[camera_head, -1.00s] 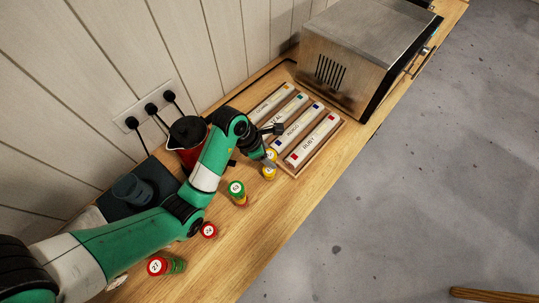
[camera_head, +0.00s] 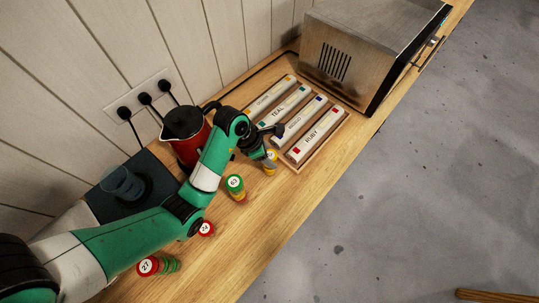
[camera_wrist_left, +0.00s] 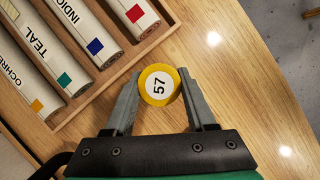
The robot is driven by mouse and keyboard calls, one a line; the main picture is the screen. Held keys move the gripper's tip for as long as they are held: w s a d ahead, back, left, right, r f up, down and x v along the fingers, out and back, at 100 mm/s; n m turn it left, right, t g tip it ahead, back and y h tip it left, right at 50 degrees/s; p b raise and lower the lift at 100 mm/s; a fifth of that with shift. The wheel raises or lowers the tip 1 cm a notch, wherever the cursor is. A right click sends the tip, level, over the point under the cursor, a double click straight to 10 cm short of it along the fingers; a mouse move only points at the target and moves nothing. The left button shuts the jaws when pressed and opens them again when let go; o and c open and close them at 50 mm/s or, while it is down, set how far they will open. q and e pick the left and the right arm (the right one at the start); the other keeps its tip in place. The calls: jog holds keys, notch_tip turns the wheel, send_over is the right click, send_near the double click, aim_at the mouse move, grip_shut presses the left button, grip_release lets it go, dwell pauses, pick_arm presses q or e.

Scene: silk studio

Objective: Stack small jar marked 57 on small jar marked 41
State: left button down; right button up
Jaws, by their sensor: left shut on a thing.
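The small jar marked 57 (camera_wrist_left: 159,85) has a yellow rim and a white label. In the left wrist view it sits between the fingertips of my left gripper (camera_wrist_left: 160,76), which is shut on it. In the head view this jar (camera_head: 270,168) is partly hidden by my left gripper (camera_head: 268,157), beside the tray's near corner. I cannot tell whether it still touches the counter. I cannot make out a number 41 on any jar in view. My right gripper is not in view.
A green-topped jar marked 63 (camera_head: 235,183) stands nearby. A red-topped jar (camera_head: 206,229) and a red-topped jar marked 27 (camera_head: 148,266) are farther left. A wooden tray (camera_head: 320,158) holds labelled rolls. A red kettle (camera_head: 186,135) stands behind my arm.

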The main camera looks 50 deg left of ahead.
pick_arm(q)
jog(key=shift+f+b, duration=0.4)
jog(key=shift+f, duration=0.1)
jog(key=shift+c, duration=0.7)
grip_release()
jog(key=p+v, duration=0.2)
jog(key=v, duration=0.4)
jog(key=shift+w+r, duration=0.1)
jog(key=p+v, duration=0.5)
jog(key=p, duration=0.1)
jog(key=shift+s+r, duration=0.25)
